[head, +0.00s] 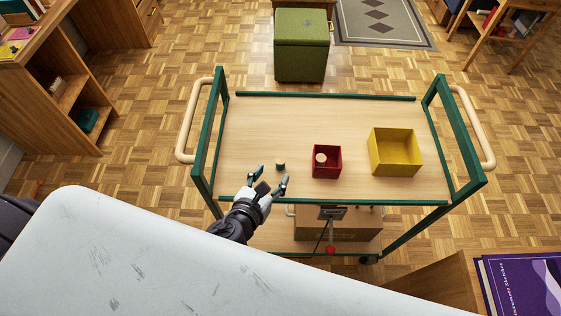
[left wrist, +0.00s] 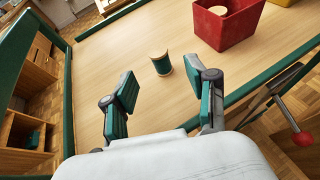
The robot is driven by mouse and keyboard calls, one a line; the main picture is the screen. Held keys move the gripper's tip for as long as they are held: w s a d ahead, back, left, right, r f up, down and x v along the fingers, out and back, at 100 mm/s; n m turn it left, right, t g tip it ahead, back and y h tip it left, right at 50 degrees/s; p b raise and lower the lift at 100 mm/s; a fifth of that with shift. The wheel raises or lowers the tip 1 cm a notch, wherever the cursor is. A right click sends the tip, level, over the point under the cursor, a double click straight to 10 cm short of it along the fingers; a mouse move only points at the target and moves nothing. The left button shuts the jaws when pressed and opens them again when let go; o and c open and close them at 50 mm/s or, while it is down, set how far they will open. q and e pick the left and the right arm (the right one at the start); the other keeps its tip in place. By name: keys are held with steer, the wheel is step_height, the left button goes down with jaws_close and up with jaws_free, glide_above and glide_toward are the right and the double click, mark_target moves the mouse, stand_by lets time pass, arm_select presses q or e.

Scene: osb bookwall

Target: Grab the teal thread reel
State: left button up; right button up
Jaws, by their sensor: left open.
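The teal thread reel (head: 280,166) stands upright on the wooden top of the cart, near its front edge. It also shows in the left wrist view (left wrist: 161,65), with a pale top and a teal side. My left gripper (head: 270,176) is open and empty at the cart's front edge. Its two fingers, with teal pads, point toward the reel. In the left wrist view the reel is just beyond the fingertips (left wrist: 165,90), roughly between their lines and not touched. My right gripper is not in view.
A red box (head: 326,174) with a pale round item in it stands right of the reel. A yellow box (head: 394,152) stands farther right. The cart's green rim (head: 350,202) runs along the front. The cart top left of and behind the reel is clear.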

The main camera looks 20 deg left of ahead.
mark_target(278, 165)
arm_select(q)
steer(key=x, duration=0.7)
steer(key=shift+w+f, duration=0.1)
steer(key=c, duration=1)
